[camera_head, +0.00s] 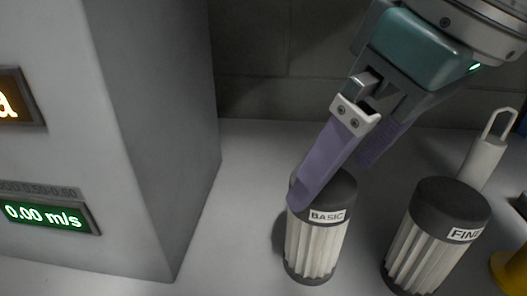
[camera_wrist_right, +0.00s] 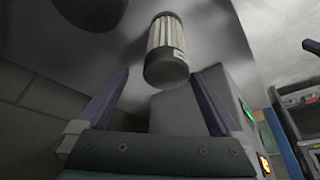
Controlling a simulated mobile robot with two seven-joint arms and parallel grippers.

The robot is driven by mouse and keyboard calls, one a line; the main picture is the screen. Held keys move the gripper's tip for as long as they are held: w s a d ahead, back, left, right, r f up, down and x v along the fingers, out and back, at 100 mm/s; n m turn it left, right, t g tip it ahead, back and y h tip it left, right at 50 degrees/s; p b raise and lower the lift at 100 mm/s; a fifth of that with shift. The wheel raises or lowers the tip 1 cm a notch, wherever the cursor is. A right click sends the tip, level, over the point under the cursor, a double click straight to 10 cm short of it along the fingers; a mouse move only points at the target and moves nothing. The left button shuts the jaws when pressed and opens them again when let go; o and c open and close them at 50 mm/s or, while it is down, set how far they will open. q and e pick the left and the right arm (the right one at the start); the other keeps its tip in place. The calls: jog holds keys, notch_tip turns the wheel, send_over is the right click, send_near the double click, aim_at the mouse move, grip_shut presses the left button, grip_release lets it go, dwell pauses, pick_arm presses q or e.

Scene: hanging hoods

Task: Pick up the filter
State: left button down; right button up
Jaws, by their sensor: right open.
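A pleated filter labelled BASIC (camera_head: 318,245), white with a dark cap, stands upright on the grey surface. In the right wrist view, a filter (camera_wrist_right: 166,45) shows ahead, between and beyond the open fingers (camera_wrist_right: 160,75), with nothing held. My left gripper is not in view.
A grey cabinet (camera_head: 165,130) with a green 0.00 m/s display (camera_head: 45,216) stands on the left. A white cylinder with a wire loop (camera_head: 483,160) and a yellow object (camera_head: 512,268) are at the right. Bare surface (camera_head: 235,200) lies between cabinet and filters.

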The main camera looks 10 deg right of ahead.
aim_at(337, 186)
jog(key=f, duration=0.3)
jog(key=shift+w+a+f+b, duration=0.2)
jog(key=shift+a+f+b, duration=0.1)
jog(key=shift+a+b, duration=0.05)
jog(key=x, duration=0.3)
jog(key=b+x, duration=0.1)
jog(key=shift+s+a+f, duration=0.15)
jog(key=shift+a+f, duration=0.05)
jog(key=shift+f, duration=0.5)
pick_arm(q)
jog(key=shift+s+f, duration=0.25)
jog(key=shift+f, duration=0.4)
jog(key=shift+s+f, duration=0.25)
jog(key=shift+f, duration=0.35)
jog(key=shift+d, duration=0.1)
pick_arm(e)
jog(key=shift+w, duration=0.25)
jog(key=c, duration=0.4)
jog(key=shift+r, duration=0.1)
jog(key=c, duration=1.1)
